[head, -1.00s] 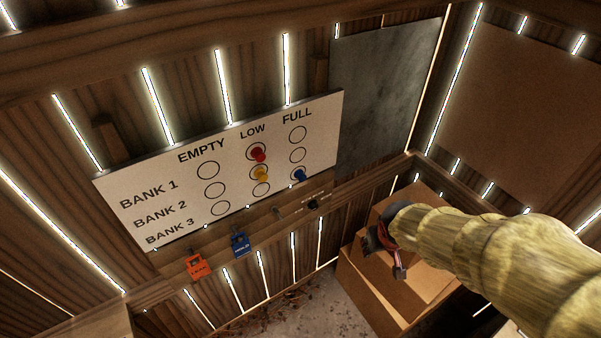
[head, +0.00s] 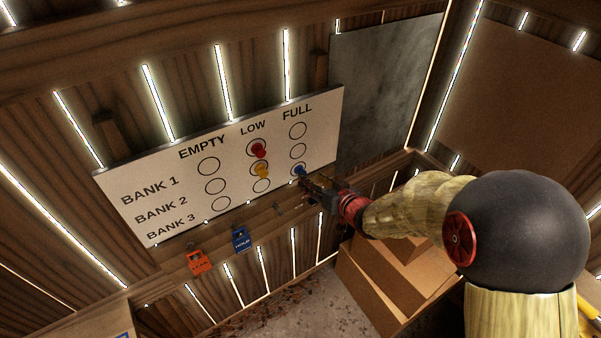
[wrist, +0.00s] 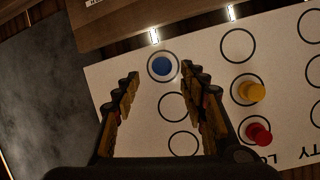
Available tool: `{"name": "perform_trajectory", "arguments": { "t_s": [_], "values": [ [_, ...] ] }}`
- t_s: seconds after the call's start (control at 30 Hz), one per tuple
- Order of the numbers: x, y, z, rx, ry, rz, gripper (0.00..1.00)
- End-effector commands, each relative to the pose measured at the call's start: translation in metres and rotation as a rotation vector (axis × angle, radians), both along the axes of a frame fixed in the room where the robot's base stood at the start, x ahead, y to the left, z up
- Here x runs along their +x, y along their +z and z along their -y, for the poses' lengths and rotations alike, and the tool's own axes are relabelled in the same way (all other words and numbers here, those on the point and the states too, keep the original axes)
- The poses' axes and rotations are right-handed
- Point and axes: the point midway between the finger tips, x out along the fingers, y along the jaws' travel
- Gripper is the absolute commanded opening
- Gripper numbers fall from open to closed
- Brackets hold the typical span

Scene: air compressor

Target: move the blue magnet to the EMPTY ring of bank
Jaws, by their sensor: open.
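The blue magnet (head: 299,170) sits in the FULL ring of the BANK 3 row on the white board (head: 165,190); it also shows in the wrist view (wrist: 162,67). My gripper (head: 308,184) is at the board's lower right, close to the blue magnet. In the wrist view my gripper (wrist: 158,82) is open and empty, with the blue magnet just beyond and between its fingertips. The EMPTY column has three bare rings: BANK 1 (head: 208,166), BANK 2 (head: 215,186) and BANK 3 (head: 221,205).
A red magnet (head: 258,148) is in the BANK 1 LOW ring, and a yellow magnet (head: 262,170) in the BANK 2 LOW ring. Orange (head: 196,262) and blue (head: 240,240) locks hang below the board. Cardboard boxes (head: 375,285) stand below my arm.

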Motion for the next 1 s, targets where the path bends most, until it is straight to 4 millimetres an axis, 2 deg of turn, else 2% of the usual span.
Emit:
{"name": "perform_trajectory", "arguments": {
  "t_s": [0.4,0.67,1.0],
  "values": [
    [0.039,-0.019,-0.026,-0.001,-0.001,0.0,0.42],
    [0.041,-0.019,-0.027,-0.002,-0.001,0.0,0.42],
    [0.041,-0.019,-0.026,-0.002,-0.001,0.0,0.24]
  ]
}}
